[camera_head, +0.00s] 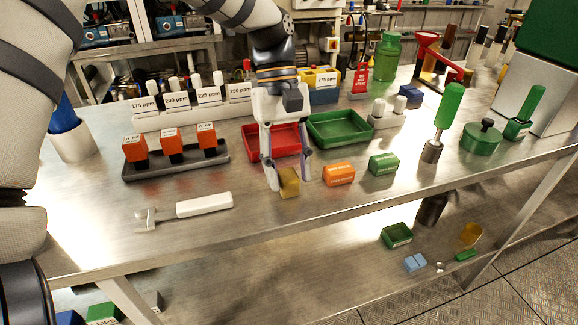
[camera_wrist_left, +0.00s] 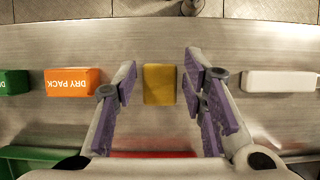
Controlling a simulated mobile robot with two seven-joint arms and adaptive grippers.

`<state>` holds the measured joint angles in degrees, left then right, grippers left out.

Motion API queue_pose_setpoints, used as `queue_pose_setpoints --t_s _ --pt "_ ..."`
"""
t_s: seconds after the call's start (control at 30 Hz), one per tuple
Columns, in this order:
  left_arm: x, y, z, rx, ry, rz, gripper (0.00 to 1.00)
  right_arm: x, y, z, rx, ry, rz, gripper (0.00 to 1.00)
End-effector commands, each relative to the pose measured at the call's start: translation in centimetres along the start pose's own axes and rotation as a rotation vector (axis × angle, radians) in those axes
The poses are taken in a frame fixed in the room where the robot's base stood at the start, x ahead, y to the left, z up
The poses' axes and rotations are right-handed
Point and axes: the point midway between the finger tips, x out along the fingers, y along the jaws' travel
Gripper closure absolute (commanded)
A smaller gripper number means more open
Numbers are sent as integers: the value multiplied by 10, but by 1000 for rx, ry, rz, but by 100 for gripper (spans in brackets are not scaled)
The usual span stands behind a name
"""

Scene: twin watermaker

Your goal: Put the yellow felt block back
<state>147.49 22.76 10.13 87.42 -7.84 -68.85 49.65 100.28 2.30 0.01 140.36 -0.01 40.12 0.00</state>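The yellow felt block (camera_head: 289,183) sits on the steel bench near its front edge. My left gripper (camera_head: 287,177) points down over it, open, with one finger on each side. In the left wrist view the yellow block (camera_wrist_left: 160,84) lies between the purple finger pads of the left gripper (camera_wrist_left: 158,88). A gap shows on both sides, so the block is not gripped. My right gripper is not in view.
An orange block (camera_head: 339,174) and a green block (camera_head: 384,164) stand right of the yellow one. A white-handled tool (camera_head: 204,205) lies to the left. Behind are a red tray (camera_head: 250,142) and a green tray (camera_head: 343,138). A dark rack (camera_head: 131,174) holds orange bottles.

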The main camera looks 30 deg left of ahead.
Motion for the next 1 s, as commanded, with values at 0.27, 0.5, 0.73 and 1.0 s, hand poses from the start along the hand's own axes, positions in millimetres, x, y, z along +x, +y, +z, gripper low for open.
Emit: queue_pose_setpoints --t_s 0.27,0.5,0.73,1.0 --pt "0 0 0 1 0 0 52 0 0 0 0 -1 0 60" --pt "-35 1 0 -1 4 2 52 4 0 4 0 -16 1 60" --pt "-94 1 -1 -2 1 -1 52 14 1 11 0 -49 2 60" --pt "-122 0 1 0 -1 -1 52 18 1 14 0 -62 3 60"
